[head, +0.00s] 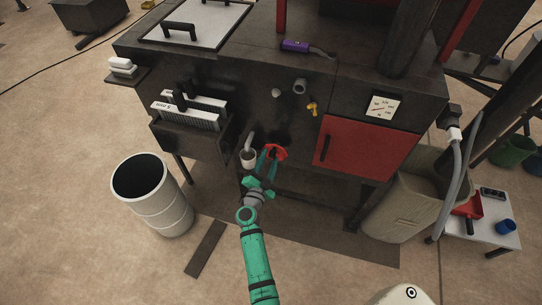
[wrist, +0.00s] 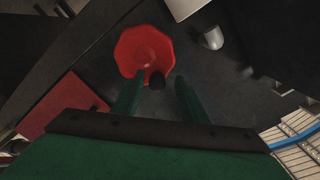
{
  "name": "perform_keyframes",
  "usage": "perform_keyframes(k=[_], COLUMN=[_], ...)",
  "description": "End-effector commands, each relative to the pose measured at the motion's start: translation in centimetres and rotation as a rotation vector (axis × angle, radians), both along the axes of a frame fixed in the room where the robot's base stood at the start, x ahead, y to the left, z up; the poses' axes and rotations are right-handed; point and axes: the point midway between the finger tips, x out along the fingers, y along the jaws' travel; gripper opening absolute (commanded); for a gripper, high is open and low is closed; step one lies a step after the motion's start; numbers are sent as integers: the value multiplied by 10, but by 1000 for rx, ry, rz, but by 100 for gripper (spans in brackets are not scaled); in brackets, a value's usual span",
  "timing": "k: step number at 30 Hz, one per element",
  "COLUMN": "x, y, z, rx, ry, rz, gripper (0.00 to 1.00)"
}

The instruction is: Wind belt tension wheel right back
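The belt tension wheel is a small red wheel (head: 275,152) on the dark front of the press, left of the red door. It also shows in the wrist view (wrist: 140,45), with a short dark knob (wrist: 157,81) at its rim. My green gripper (head: 269,158) is at the wheel, and in the wrist view its fingers (wrist: 159,80) stand apart. The knob appears between the fingertips with gaps on both sides. I cannot tell how deep the fingers reach around it. The wheel's hub is not clear.
A grey spout with a cup (head: 248,158) sits close left of the wheel. The red door (head: 367,149) and a beige bin (head: 400,210) are at right. Yellow valve (head: 312,107) is above.

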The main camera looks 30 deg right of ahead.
Motion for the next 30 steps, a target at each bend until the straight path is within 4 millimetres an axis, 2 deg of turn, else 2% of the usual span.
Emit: perform_keyframes(k=[6,12,19,30], x=[-32,-51,-57,-57], y=[26,49,63,64], z=[-1,-1,0,0], rx=[0,0,0,0], ry=[2,2,1,2], rz=[-10,-9,-1,-1], gripper=[39,39,39,39])
